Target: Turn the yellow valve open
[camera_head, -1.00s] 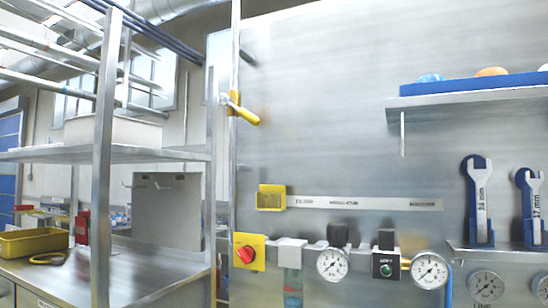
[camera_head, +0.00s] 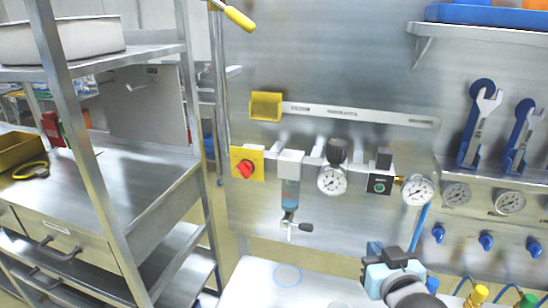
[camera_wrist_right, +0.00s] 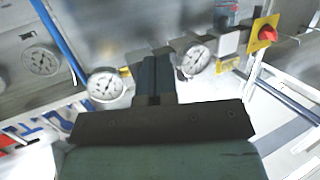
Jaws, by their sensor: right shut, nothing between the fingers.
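The yellow valve handle (camera_head: 238,18) is a lever on a vertical pipe at the top of the head view, partly cut off by the upper edge. It points right and slightly down. My right gripper (camera_head: 378,250) is at the lower right of the head view, in front of the panel and well below and to the right of the handle. In the right wrist view the fingers (camera_wrist_right: 156,72) are together and empty, pointing toward the gauges. The valve handle does not show there. My left gripper is not in view.
A yellow plate with a red knob (camera_head: 245,167), a filter bowl (camera_head: 290,193) and gauges (camera_head: 332,181) stick out from the panel. Wrenches (camera_head: 480,125) hang at right. A metal rack (camera_head: 105,190) stands at left. A white surface (camera_head: 255,285) lies below the panel.

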